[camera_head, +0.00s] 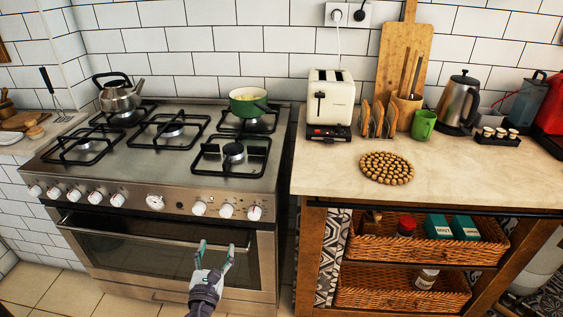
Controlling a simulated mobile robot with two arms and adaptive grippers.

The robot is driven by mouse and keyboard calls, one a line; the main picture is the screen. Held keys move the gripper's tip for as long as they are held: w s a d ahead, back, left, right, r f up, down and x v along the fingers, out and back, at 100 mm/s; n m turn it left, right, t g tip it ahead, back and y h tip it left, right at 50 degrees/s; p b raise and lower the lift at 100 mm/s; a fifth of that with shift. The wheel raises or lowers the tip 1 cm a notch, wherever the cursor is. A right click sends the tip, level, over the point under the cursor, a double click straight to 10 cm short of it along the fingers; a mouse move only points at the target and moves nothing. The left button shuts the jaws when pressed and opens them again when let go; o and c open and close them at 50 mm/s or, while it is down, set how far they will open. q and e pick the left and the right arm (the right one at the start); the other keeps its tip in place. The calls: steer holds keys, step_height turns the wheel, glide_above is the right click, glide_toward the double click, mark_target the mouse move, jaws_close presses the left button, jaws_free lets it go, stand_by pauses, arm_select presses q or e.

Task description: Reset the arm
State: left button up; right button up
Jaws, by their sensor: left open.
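My left gripper (215,250) shows at the bottom, low in front of the stove's oven door (130,255). Its two pale green fingers are spread apart, with nothing between them. The dark wrist of my left arm (204,298) comes up from the bottom edge. The gripper overlaps the oven door in the picture; I cannot tell whether it touches it. My right gripper is not in view.
The stove (155,160) bears a kettle (120,97) and a green pot (248,104). The counter (325,178) on the right holds a toaster (330,97), a green mug (423,125) and a round trivet (386,168). Wicker baskets (390,248) sit on shelves below. Tiled floor (30,290) shows at lower left.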

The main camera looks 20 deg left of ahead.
arm_select(q)
steer(key=s+f+n+g+h+p, duration=0.1)
steer(key=s+f+n+g, duration=0.5)
steer(key=f, duration=0.7)
steer(key=s+f+n+g+h+p, duration=0.1)
steer(key=s+f+n+g, duration=0.2)
steer(key=s+f+n, duration=0.7)
steer(key=s+d+f+n+g+h+p, duration=0.1)
steer(key=s+d+f+n+g, duration=0.2)
steer(key=s+d+f+n, duration=0.2)
steer(key=s+d+f+n+g+h+p, duration=0.1)
steer(key=s+d+f+n+g, duration=0.3)
steer(key=s+f+n, duration=0.7)
steer(key=s+d+f+h, duration=0.1)
steer(key=s+f, duration=0.1)
steer(key=s, duration=0.7)
steer(key=shift+s+d+p, duration=0.2)
steer(key=shift+d+p, duration=0.05)
steer(key=shift+p, duration=0.15)
